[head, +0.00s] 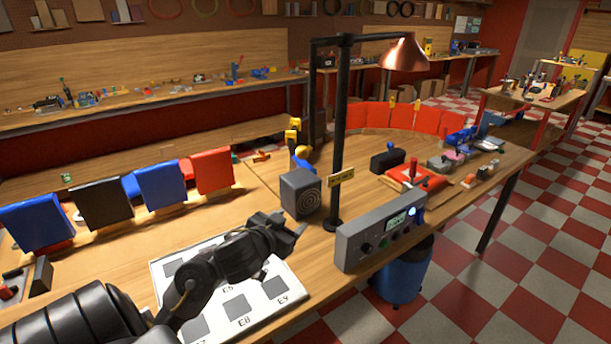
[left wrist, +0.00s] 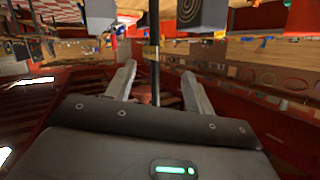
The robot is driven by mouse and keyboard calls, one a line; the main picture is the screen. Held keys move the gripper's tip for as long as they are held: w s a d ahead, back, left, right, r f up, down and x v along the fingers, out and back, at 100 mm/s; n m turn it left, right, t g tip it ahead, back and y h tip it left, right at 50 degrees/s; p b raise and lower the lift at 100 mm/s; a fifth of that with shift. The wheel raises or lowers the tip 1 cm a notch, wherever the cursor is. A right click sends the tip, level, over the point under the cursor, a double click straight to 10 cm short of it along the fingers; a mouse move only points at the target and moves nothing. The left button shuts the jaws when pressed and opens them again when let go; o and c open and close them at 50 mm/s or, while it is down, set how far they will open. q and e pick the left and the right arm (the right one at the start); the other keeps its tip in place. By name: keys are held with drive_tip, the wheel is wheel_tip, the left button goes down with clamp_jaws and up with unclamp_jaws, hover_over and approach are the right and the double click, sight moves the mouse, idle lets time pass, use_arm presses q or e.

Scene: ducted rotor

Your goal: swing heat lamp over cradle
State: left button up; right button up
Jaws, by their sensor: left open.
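The heat lamp has a copper shade (head: 404,53) on a black arm, carried by a tall black post (head: 338,120) with a yellow tag (head: 341,177). The shade hangs to the right of the post, over the right part of the bench. My left gripper (head: 290,226) is open and empty, low and left of the post, apparently apart from it. In the left wrist view a dark post (left wrist: 153,45) lies in line with the gap between the open fingers (left wrist: 158,82). I cannot tell for sure which thing is the cradle. My right gripper is out of view.
A grey control box (head: 382,232) stands right of the post's foot, and a grey speaker-like box (head: 300,193) stands left of it. A white labelled board (head: 285,294) lies under my left arm.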

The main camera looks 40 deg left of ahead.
sight(306, 149)
use_arm(q)
drive_tip(key=w+a+r+t, duration=0.1)
drive_tip(key=a+r+t, duration=0.1)
drive_tip(key=r, duration=0.5)
drive_tip(key=w+a+r+t, duration=0.1)
drive_tip(key=w+r+t, duration=0.1)
drive_tip(key=r, duration=0.4)
drive_tip(key=w, duration=0.3)
drive_tip(key=w+a+b, duration=0.1)
drive_tip(key=w, duration=0.3)
drive_tip(key=w+a+b, duration=0.1)
drive_tip(key=w, duration=0.2)
drive_tip(key=shift+w+a, duration=0.1)
drive_tip(key=shift+w, duration=0.05)
clamp_jaws()
